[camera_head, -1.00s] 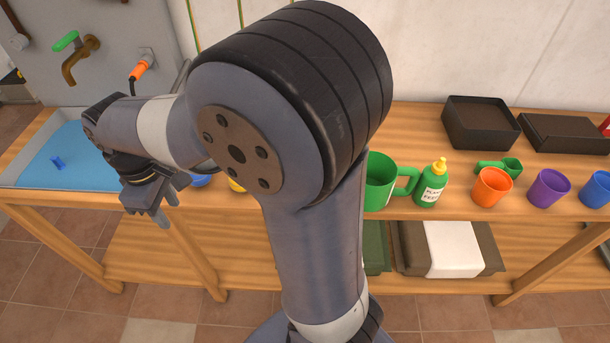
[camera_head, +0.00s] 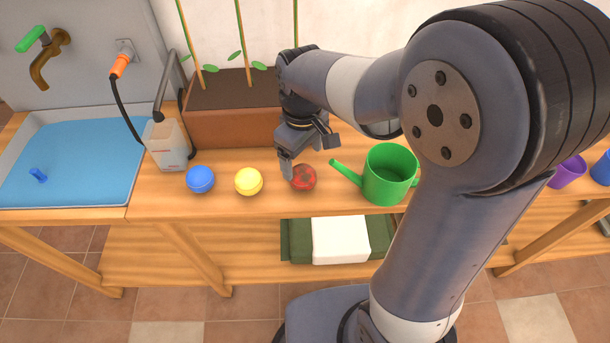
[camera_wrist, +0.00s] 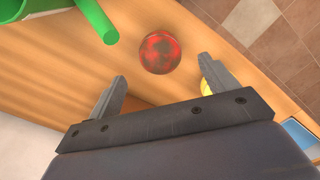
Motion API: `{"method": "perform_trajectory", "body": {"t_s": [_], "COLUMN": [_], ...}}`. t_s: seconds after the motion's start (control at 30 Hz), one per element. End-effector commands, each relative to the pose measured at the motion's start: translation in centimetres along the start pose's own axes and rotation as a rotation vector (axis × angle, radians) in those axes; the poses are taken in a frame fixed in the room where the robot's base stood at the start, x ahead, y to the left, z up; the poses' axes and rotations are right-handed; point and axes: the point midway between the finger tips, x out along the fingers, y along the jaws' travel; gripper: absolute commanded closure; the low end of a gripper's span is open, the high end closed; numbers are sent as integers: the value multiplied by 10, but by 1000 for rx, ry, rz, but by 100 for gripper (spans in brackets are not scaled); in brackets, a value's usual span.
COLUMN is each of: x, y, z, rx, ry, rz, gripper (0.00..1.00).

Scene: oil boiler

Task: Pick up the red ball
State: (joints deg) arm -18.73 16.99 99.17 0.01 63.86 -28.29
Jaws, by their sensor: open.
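The red ball (camera_head: 303,177) with dark patches rests on the wooden bench top, near its front edge. My gripper (camera_head: 308,160) is open and empty, just above and behind the ball in the head view. In the wrist view the red ball (camera_wrist: 160,53) lies ahead of the two spread fingers, roughly between their lines. My gripper's fingertips (camera_wrist: 164,78) show no contact with it there. Nothing sits between the fingers.
A yellow ball (camera_head: 248,181) and a blue ball (camera_head: 200,179) lie left of the red one. A green watering can (camera_head: 388,176) stands close on the right, its spout towards the red ball. A brown planter (camera_head: 228,128) stands behind.

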Motion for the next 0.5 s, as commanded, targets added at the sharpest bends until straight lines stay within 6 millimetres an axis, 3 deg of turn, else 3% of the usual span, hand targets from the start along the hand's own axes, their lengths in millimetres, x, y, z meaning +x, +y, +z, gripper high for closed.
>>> {"method": "perform_trajectory", "body": {"t_s": [0.5], "x": [61], "y": [0], "z": [-3], "rx": [0], "ry": [-4], "rz": [-2], "gripper": [19]}}
